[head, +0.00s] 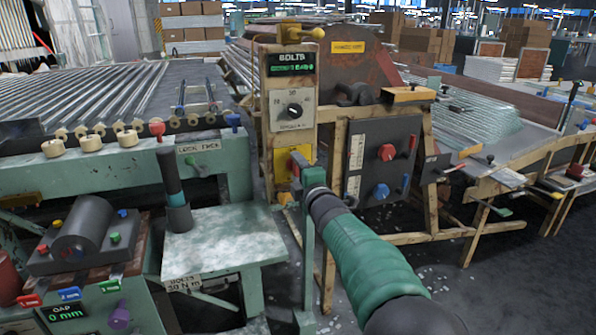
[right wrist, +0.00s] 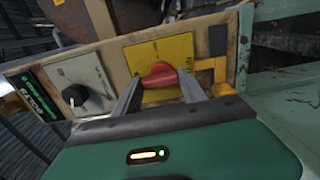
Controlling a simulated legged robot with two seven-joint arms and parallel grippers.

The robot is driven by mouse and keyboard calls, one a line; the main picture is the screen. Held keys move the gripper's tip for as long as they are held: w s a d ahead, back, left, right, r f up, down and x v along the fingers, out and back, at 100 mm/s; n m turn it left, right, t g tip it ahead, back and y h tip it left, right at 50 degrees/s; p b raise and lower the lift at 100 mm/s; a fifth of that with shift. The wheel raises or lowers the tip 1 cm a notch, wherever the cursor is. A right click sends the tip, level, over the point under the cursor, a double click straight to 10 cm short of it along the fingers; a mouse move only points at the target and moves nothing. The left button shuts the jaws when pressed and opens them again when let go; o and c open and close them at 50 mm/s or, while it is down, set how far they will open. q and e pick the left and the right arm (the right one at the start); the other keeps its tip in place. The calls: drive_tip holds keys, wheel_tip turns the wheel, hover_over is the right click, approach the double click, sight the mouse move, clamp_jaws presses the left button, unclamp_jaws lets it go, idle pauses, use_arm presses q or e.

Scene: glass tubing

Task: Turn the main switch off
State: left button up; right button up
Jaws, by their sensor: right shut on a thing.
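The main switch is a red knob (right wrist: 160,75) on a yellow plate (right wrist: 172,50), set in a wooden post. In the head view the yellow plate (head: 282,160) is low on that post, and my right gripper (head: 298,172) largely covers the knob. My right arm comes in from the lower right and reaches the switch. In the right wrist view, the two grey fingers of my right gripper (right wrist: 160,88) are on either side of the red knob and shut on it. My left gripper is not in view.
Above the switch are a black dial (head: 294,110) and a green-lit display (head: 291,64). To the right, a dark panel (head: 375,130) carries a red knob and a blue knob. A pale green table (head: 222,240) stands at the left of my right arm.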

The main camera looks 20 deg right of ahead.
drive_tip(key=o, duration=1.2)
drive_tip(key=shift+a+f, duration=0.2)
drive_tip(key=shift+f, duration=0.2)
drive_tip(key=shift+o, duration=0.8)
drive_tip(key=shift+r, duration=0.2)
drive_tip(key=shift+s, duration=0.1)
drive_tip(key=s+p, duration=0.4)
drive_tip(key=s, duration=1.2)
drive_tip(key=shift+s+d, duration=0.3)
drive_tip(key=shift+s, duration=0.05)
